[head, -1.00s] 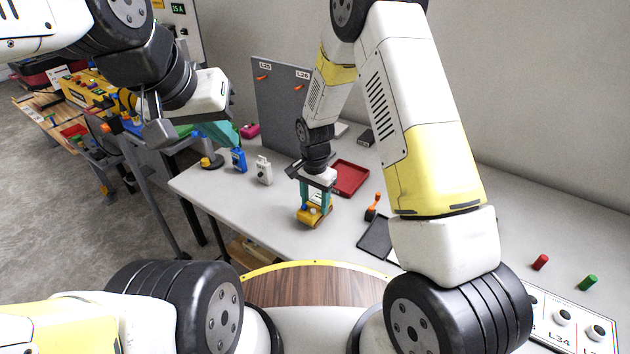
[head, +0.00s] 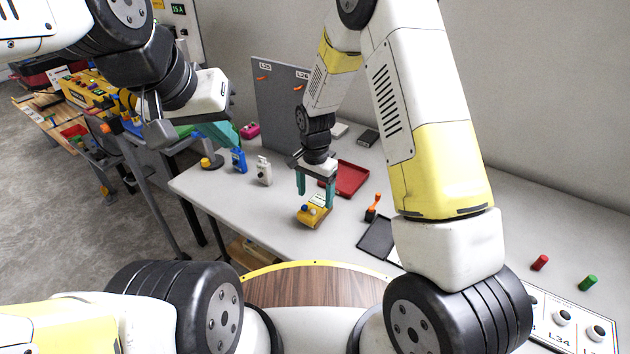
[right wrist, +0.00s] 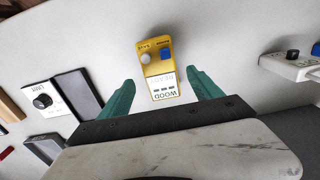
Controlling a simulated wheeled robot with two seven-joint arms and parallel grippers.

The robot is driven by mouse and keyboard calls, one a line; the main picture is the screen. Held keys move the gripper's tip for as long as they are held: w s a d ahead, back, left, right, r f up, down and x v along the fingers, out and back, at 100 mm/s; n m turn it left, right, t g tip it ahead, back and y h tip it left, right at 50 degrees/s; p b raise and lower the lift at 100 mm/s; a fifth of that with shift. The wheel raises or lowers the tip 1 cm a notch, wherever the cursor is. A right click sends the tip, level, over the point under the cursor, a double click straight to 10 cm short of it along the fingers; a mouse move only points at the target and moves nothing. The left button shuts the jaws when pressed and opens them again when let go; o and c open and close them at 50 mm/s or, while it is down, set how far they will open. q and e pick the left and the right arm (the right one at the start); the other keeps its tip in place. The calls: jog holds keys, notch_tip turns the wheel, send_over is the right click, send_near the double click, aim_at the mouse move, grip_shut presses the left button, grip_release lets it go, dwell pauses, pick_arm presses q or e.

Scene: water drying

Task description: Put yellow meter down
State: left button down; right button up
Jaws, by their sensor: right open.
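The yellow meter (head: 312,213) lies on the white table near its front edge. In the right wrist view the yellow meter (right wrist: 157,62) shows its label, a blue button and a white button. My right gripper (head: 316,190) is open just above the meter. Its teal fingers (right wrist: 160,92) stand apart on either side of the meter's label end, with gaps on both sides.
A blue device (head: 238,160) and a white device (head: 264,171) stand left of the meter. A red tray (head: 350,180) lies behind it and a black tray (head: 376,238) to its right. An orange-handled tool (head: 372,207) stands nearby. A grey panel (head: 275,105) rises at the back.

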notch_tip(320, 180, up, 9)
notch_tip(320, 180, up, 16)
jog(key=f+n+t+y, duration=0.1)
jog(key=n+t+y, duration=0.1)
jog(key=n, duration=0.1)
send_over(315, 205)
jog(key=s+d, duration=0.7)
jog(key=d, duration=0.1)
jog(key=s+d+r+n+t, duration=0.2)
jog(key=s+d+r, duration=0.1)
jog(key=s, duration=0.4)
jog(key=s+d+r+n+t, duration=0.2)
jog(key=s+d+r, duration=0.1)
jog(key=s+r, duration=0.2)
jog(key=shift+s+r, duration=0.3)
jog(key=shift+s, duration=0.85)
jog(key=shift+d, duration=0.1)
dwell(1.6)
